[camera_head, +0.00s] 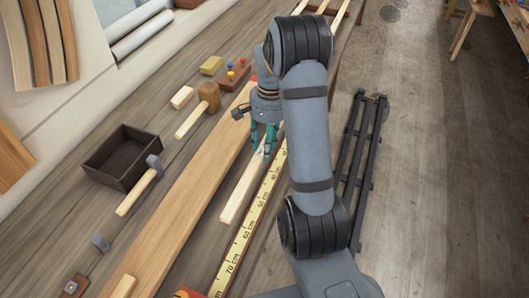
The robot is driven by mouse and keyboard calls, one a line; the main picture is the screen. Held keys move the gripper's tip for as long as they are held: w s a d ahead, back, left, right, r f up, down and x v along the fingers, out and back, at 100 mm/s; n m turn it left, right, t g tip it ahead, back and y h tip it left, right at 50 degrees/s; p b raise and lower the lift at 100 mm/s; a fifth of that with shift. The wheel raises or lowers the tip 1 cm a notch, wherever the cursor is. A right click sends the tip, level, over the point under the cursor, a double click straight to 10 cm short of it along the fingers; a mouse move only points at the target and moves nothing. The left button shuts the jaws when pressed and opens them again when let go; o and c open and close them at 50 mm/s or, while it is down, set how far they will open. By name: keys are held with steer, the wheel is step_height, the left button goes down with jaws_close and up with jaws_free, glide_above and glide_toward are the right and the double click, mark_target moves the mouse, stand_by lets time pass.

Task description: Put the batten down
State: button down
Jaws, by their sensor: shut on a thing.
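The batten (241,193) is a pale, narrow wooden strip, running from my gripper toward the lower left. It lies between a wide plank and a yellow measuring strip in the picture. My gripper (264,152), with teal fingers, is shut on the batten near its upper visible end. My arm hides what lies beyond that end. I cannot tell whether the batten touches the bench or hangs just above it.
The yellow measuring strip (245,232) runs along the bench's right side. The wide plank (179,219) lies left of the batten. Further left are a mallet (208,96), a hammer (139,192) and a dark open box (122,157). A black rail (362,150) stands right of my arm.

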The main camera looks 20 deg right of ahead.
mark_target(264, 166)
step_height(264, 166, down, 4)
steer(key=shift+w+f+p, duration=0.1)
steer(key=shift+p, duration=0.3)
steer(key=shift+f+b, duration=0.3)
steer(key=shift+b, duration=0.15)
steer(key=shift+s+a+f+b, duration=0.1)
steer(key=shift+s+f+b, duration=0.15)
steer(key=shift+s+b, duration=0.1)
steer(key=c, duration=1.7)
jaws_free()
steer(key=shift+s, duration=0.1)
steer(key=o, duration=0.5)
steer(key=shift+f, duration=0.2)
steer(key=shift+r, duration=0.1)
